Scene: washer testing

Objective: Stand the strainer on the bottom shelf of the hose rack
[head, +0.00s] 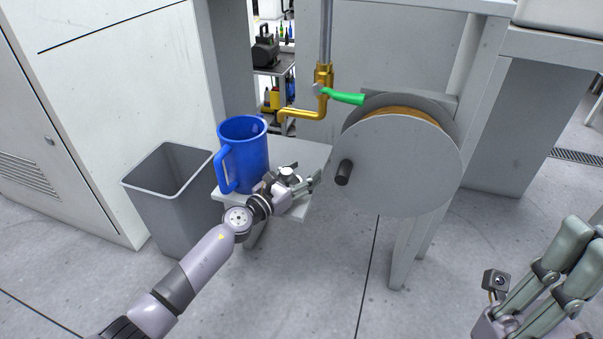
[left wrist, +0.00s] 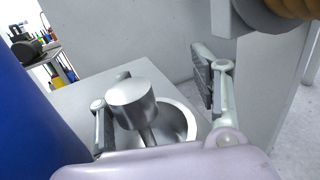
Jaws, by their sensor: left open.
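The strainer (left wrist: 138,103) is a small metal piece with a round knob above a wide shiny rim. It stands upright on the bottom shelf (left wrist: 82,77) of the hose rack, between the fingers of my left gripper (left wrist: 158,108). That gripper is open, with a finger on each side of the knob; contact is not clear. In the head view my left gripper (head: 298,181) is at the front right of the shelf (head: 312,153), largely covering the strainer (head: 289,171).
A blue pitcher (head: 246,150) stands on the shelf just left of my left gripper. A hose reel (head: 405,165) with a dark crank knob is close on the right. A brass tap (head: 322,95) with a green handle hangs above. A grey bin (head: 168,195) stands left.

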